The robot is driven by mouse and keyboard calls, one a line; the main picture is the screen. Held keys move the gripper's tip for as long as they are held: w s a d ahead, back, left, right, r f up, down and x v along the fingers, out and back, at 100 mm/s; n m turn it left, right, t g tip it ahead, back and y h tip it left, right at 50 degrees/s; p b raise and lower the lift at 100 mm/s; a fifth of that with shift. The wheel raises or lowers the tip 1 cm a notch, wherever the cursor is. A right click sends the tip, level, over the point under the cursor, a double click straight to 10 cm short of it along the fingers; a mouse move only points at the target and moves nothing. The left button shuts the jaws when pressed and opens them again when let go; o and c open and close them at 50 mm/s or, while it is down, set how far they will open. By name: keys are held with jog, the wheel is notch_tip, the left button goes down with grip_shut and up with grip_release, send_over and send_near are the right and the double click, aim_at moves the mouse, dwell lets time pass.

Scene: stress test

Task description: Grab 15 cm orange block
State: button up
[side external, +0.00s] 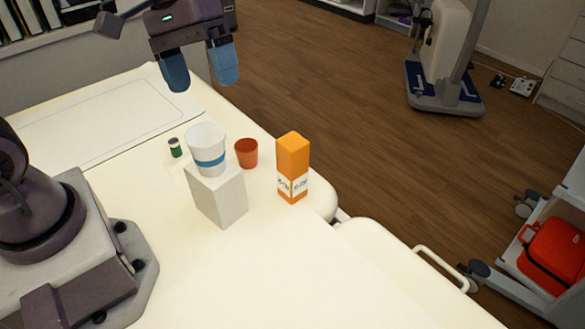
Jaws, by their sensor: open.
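The orange block (293,158) is a tall, upright box with a white printed label near its bottom. It stands on the pale table (270,270) near the rounded right edge. My gripper (200,78) is open, with two blue fingertips pointing down. It is in the upper left of the picture, up and to the left of the block and apart from it. Nothing shows between its fingers.
A white cup (205,142) with a blue band stands on a white box (219,197), left of the block. An orange-red cup (246,153) stands between them and the block. A small green container (175,147) is further left. The front of the table is clear.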

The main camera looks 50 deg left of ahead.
jog(key=w+d+f+n+g+h, duration=0.1)
jog(key=w+f+n+g+h, duration=0.2)
jog(key=w+f+n+h, duration=0.3)
jog(key=n+t+h, duration=0.4)
jog(key=n+h, duration=0.3)
jog(key=h, duration=0.1)
send_near(292, 161)
jog(key=w+d+r, duration=0.2)
jog(key=d+r, duration=0.2)
jog(key=f, duration=0.6)
jog(key=shift+w+d+f, duration=0.2)
jog(key=shift+d+f, duration=0.1)
jog(key=shift+f, duration=0.1)
jog(key=shift+d+f, duration=0.1)
jog(key=shift+d, duration=1.4)
jog(key=c, duration=1.2)
